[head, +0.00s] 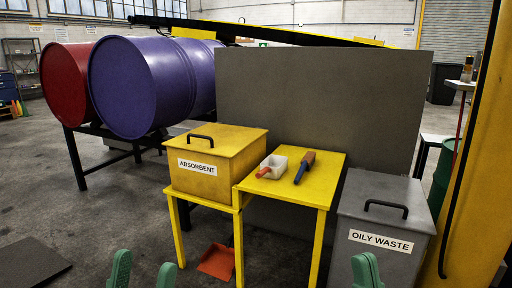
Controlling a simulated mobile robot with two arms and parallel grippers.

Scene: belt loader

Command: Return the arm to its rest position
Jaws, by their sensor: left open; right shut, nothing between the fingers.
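My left gripper (143,272) shows at the bottom edge, left of centre, as two green fingertips held apart with nothing between them. My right gripper (367,270) shows at the bottom edge, right of centre, with its green fingertips together and empty. It appears in front of the lower part of the grey OILY WASTE bin (385,212). The rest of both arms is out of the picture. Both grippers look low in the view, and neither is seen holding anything.
An orange dustpan (217,262) lies below. Floor at left is mostly clear.

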